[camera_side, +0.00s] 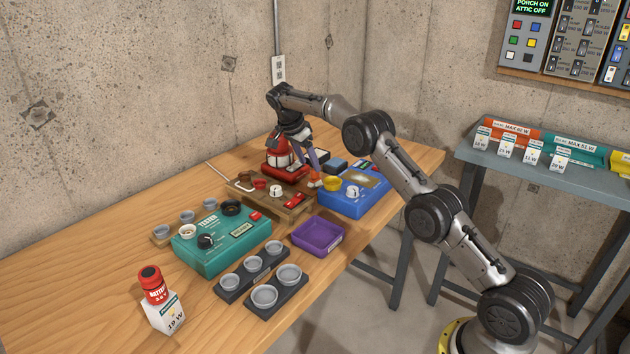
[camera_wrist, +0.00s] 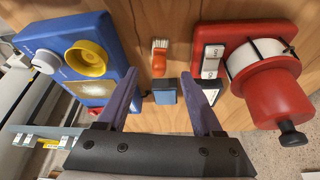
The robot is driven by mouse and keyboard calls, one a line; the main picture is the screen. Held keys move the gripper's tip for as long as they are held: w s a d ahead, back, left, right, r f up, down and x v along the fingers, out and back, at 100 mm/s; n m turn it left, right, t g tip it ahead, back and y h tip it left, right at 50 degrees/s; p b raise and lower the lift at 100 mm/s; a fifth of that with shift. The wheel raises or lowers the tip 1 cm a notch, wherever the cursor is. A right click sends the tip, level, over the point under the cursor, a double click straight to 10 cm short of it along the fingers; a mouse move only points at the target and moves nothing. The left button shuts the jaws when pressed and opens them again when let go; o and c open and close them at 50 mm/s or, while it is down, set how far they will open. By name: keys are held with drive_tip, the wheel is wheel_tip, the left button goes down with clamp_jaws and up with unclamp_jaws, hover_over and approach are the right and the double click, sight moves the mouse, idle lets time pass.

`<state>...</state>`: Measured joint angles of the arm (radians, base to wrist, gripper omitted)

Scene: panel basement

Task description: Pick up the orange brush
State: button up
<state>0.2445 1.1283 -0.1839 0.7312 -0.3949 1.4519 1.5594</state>
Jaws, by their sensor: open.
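The orange brush (camera_wrist: 159,64) lies on the wooden table in the wrist view, with its pale bristles pointing away from my gripper. My gripper (camera_wrist: 160,76) is open, with its two purple fingers apart and nothing held between them. In that view the brush appears just beyond the fingertips, roughly centred between them. In the side view my gripper (camera_side: 310,172) reaches down between the red device and the blue box, and a small orange part that looks like the brush (camera_side: 315,181) shows by the fingertips. I cannot tell the height of the fingertips above it.
A small blue block (camera_wrist: 165,92) lies between the fingers in the wrist view. A red device (camera_wrist: 270,85) with a black knob stands close on the right, and a blue box (camera_wrist: 85,55) with a yellow cup on the left. A purple tray (camera_side: 318,236) lies nearer the table's front edge.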

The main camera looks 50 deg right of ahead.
sight(313, 170)
drive_tip(key=shift+x, duration=3.45)
drive_tip(key=shift+s, duration=0.1)
clamp_jaws()
